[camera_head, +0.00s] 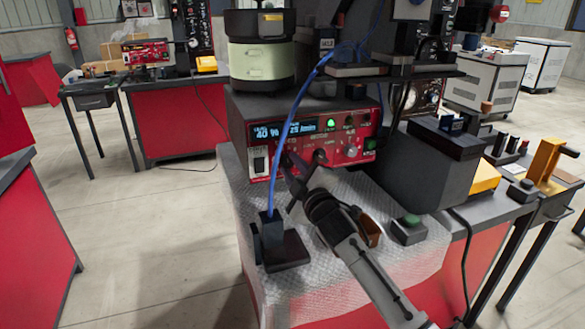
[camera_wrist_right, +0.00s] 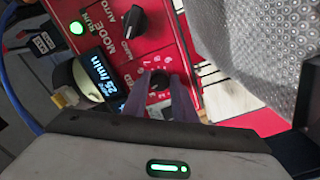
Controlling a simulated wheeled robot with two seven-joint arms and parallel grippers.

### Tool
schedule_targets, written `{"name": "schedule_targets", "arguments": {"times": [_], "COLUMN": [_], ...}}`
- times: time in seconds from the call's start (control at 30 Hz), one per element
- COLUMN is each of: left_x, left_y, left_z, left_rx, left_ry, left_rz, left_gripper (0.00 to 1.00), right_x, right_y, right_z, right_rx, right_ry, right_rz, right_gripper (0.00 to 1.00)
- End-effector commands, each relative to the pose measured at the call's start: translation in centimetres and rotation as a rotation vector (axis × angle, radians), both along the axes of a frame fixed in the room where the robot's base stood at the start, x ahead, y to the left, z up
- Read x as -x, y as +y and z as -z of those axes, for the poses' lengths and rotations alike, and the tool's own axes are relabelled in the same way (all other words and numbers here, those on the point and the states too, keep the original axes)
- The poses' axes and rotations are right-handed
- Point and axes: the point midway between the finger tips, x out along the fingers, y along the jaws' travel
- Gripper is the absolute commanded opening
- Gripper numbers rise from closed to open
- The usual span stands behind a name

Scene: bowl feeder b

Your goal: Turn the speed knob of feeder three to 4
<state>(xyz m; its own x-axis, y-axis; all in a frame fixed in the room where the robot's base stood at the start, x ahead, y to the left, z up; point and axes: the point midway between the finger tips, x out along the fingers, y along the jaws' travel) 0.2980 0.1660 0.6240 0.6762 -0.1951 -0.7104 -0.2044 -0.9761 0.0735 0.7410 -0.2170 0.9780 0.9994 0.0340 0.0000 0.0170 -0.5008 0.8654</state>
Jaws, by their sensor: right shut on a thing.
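The feeder's control box has a red front panel (camera_head: 360,150) with a lit blue display (camera_head: 285,130), a green lamp and several knobs. In the right wrist view the display (camera_wrist_right: 96,72) shows "25/min". The speed knob (camera_wrist_right: 159,80) is small and dark, with a white number scale around it; its pointer is too small to read. My right gripper (camera_head: 304,164) reaches the lower part of the panel. In the right wrist view its fingers (camera_wrist_right: 178,92) are shut on the speed knob. My left gripper is not in view.
The black mode knob (camera_wrist_right: 134,22) is beside the speed knob. A bowl feeder (camera_head: 262,60) stands on the box. A blue cable (camera_head: 290,135) hangs before the panel to a dark block. A green button box (camera_head: 409,229) stands right of my arm on the bubble-wrap-like mat (camera_head: 235,205).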

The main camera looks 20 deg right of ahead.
Motion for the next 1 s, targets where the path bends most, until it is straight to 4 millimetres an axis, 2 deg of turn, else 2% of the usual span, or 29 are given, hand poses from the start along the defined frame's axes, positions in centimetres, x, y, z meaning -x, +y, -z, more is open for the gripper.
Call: {"name": "schedule_targets", "arguments": {"times": [0.03, 0.1, 0.13, 0.4, 0.53, 0.67, 1.0], "left_x": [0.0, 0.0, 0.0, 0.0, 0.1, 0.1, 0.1], "left_y": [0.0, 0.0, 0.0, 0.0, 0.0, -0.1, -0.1], "left_z": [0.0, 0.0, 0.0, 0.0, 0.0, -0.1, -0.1], "left_rx": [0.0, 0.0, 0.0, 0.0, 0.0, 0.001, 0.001], "left_ry": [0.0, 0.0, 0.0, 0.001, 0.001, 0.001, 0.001], "left_rz": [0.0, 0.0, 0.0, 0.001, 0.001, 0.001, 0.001], "left_gripper": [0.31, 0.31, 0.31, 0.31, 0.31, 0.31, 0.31], "right_x": [0.0, 0.0, 0.0, 0.1, 0.7, 2.5, 8.4], "right_y": [0.1, 0.1, 0.1, 0.0, 0.0, -0.1, -0.2], "right_z": [0.2, 0.2, 0.1, 0.0, 0.1, 0.1, 0.2], "right_rx": [0.0, 0.0, 0.0, 0.001, 0.001, 0.002, 0.001], "right_ry": [0.003, 0.003, 0.003, 0.001, 0.001, 0.002, 0.003], "right_rz": [-0.002, -0.002, -0.002, -0.001, -0.001, -0.001, -0.002], "right_gripper": [0.3, 0.42, 0.44, 0.44, 0.44, 0.44, 0.44]}}
